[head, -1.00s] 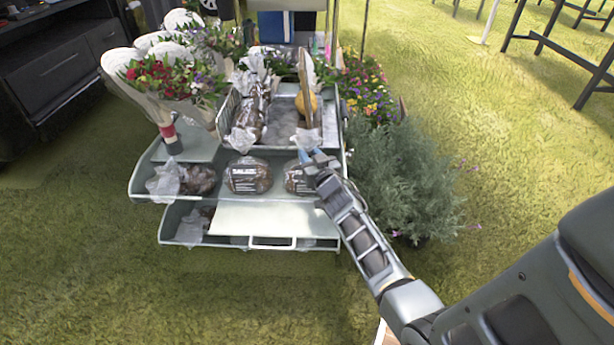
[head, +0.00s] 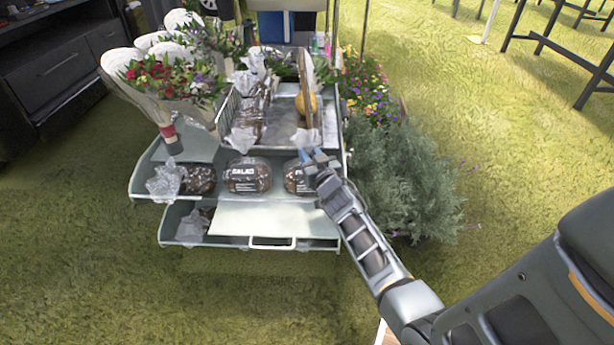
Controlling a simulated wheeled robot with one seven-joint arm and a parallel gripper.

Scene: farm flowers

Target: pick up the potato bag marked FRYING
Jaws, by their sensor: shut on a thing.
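Several dark potato bags with clear wrapping lie on the stand's middle shelf (head: 215,190). The centre bag (head: 248,175) has a white label that looks like SALAD. The right bag (head: 297,181) has a white label partly covered by my arm; I cannot read its word. The left bag (head: 198,180) shows no readable label. My gripper (head: 308,158) is at the top of the right bag, shut on it as far as I can see. The bag still sits at shelf level, and its right side is hidden behind my gripper.
Wrapped bouquets (head: 165,85) stand at the upper left. A metal tray (head: 285,137) with a wooden divider (head: 305,90) and a yellow round item (head: 307,103) is behind my gripper. A grey-green bush (head: 405,180) stands close right of my arm.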

